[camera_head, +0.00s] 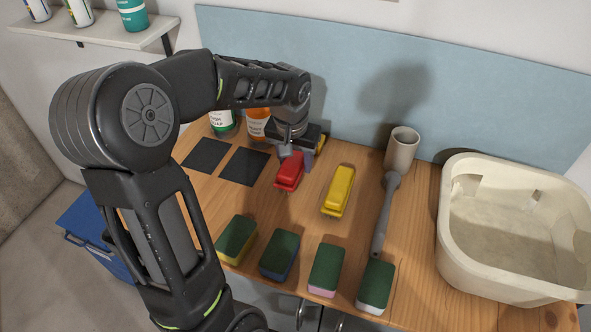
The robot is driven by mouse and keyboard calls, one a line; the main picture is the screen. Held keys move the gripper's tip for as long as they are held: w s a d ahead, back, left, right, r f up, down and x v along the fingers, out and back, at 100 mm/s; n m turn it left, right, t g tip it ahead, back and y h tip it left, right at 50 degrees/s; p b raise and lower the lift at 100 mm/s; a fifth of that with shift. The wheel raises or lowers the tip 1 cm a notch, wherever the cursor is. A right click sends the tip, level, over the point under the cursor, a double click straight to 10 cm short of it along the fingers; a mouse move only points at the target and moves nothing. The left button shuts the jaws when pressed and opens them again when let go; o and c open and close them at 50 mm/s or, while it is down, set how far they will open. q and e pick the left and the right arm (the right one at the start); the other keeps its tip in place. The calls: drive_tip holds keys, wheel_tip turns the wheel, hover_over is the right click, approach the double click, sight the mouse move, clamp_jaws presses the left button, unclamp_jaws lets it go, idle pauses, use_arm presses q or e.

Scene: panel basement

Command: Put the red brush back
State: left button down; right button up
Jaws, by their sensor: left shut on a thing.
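The red brush (290,171) is at the back middle of the wooden counter, to the left of the yellow brush (339,190). My left gripper (289,153) reaches over from the left and is shut on the red brush at its far end. The gripper's wrist partly covers that end. I cannot tell whether the brush touches the counter or is slightly lifted. Two dark square mats (207,154) and (244,166) lie bare to the left of the red brush. My right gripper is not in view.
Several sponges with green tops (326,270) line the counter's front. A cream basin (515,290) fills the right end. Bottles (257,124) stand behind the mats.

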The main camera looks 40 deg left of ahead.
sight(292, 162)
use_arm(q)
drive_tip(key=shift+f, duration=0.1)
drive_tip(key=shift+f, duration=1.75)
drive_tip(key=shift+f, duration=0.25)
drive_tip(key=c, duration=0.7)
unclamp_jaws()
drive_tip(key=shift+r, duration=0.1)
drive_tip(key=shift+r, duration=0.1)
drive_tip(key=r, duration=0.4)
drive_tip(key=s+r, duration=0.1)
drive_tip(key=r, duration=0.3)
drive_tip(key=s+d+r, duration=0.1)
drive_tip(key=r, duration=0.3)
drive_tip(key=shift+s+b, duration=0.1)
drive_tip(key=shift+b, duration=0.2)
drive_tip(key=shift+a+f, duration=0.1)
